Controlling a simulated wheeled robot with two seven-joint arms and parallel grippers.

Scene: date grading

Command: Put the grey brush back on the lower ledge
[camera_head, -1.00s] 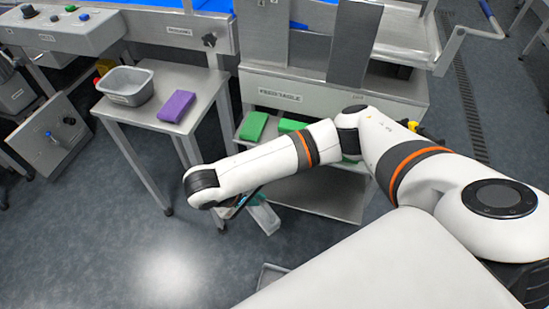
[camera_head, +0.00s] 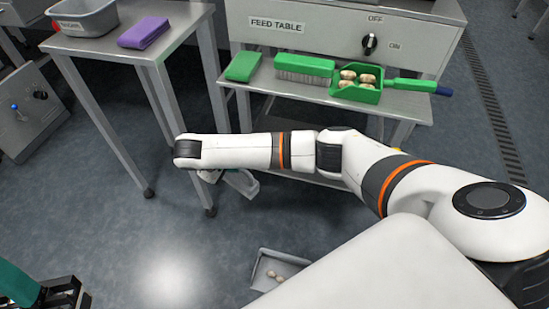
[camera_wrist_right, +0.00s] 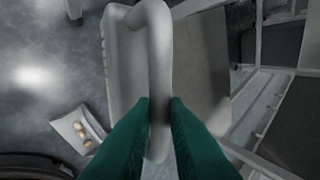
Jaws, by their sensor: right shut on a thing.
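My right arm reaches across the head view, and its wrist hides the right gripper there. In the right wrist view the right gripper (camera_wrist_right: 160,104) has its green fingers shut on the handle of the grey brush (camera_wrist_right: 122,62). Part of the grey brush also shows in the head view (camera_head: 241,184), below my forearm and above the floor. Its bristles cannot be made out. The lower ledge (camera_head: 325,181) under the feed table is mostly hidden behind my arm. My left gripper (camera_head: 62,292) is at the bottom left corner, partly cut off; its opening cannot be judged.
The upper ledge holds a green block (camera_head: 243,66), a green brush (camera_head: 305,66) and a green scoop (camera_head: 345,94) with dates. A grey dustpan (camera_head: 262,284) with dates lies on the floor. A side table (camera_head: 120,52) carries a grey tub (camera_head: 84,20) and a purple block (camera_head: 145,33).

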